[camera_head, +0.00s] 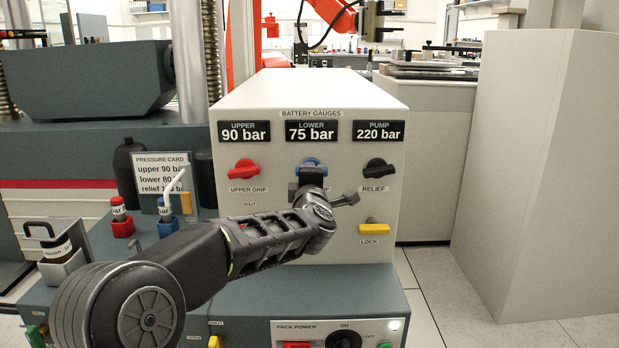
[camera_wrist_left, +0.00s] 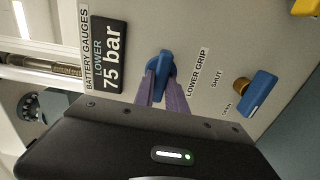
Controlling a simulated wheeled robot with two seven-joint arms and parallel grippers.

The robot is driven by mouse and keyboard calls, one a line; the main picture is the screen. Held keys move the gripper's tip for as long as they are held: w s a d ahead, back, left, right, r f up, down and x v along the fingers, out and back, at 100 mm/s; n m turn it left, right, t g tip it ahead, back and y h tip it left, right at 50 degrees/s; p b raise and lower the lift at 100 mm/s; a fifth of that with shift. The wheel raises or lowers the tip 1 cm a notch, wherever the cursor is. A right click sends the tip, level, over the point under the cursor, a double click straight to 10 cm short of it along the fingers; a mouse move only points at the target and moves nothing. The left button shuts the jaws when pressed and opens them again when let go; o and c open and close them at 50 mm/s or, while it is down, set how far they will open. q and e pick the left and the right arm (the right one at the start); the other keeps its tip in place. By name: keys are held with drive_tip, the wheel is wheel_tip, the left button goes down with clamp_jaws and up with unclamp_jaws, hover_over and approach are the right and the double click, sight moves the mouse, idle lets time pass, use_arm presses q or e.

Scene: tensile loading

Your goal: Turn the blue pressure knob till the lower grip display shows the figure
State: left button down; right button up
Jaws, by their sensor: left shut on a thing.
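The blue lower grip knob (camera_head: 312,164) is on the front of the beige gauge box, mostly hidden by my left gripper in the head view. It also shows in the left wrist view (camera_wrist_left: 166,62). My left gripper (camera_head: 308,182) is shut on it, with one finger (camera_wrist_left: 148,86) on each side. The lower display (camera_head: 311,131) reads 75 bar, and the wrist view shows the same display (camera_wrist_left: 109,55). My right gripper is not in view.
The red upper grip knob (camera_head: 243,168) and black relief knob (camera_head: 379,168) flank the blue one. A yellow lock handle (camera_head: 374,229) sits below. A blue valve handle (camera_wrist_left: 260,92) is near my gripper, between SHUT and OPEN labels. The upper display reads 90 bar, the pump 220 bar.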

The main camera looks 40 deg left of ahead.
use_arm(q)
drive_tip(key=c, duration=1.4)
unclamp_jaws()
drive_tip(key=shift+o, duration=0.2)
drive_tip(key=p+v, duration=0.1)
drive_tip(key=v, duration=0.6)
drive_tip(key=shift+s+d, duration=0.3)
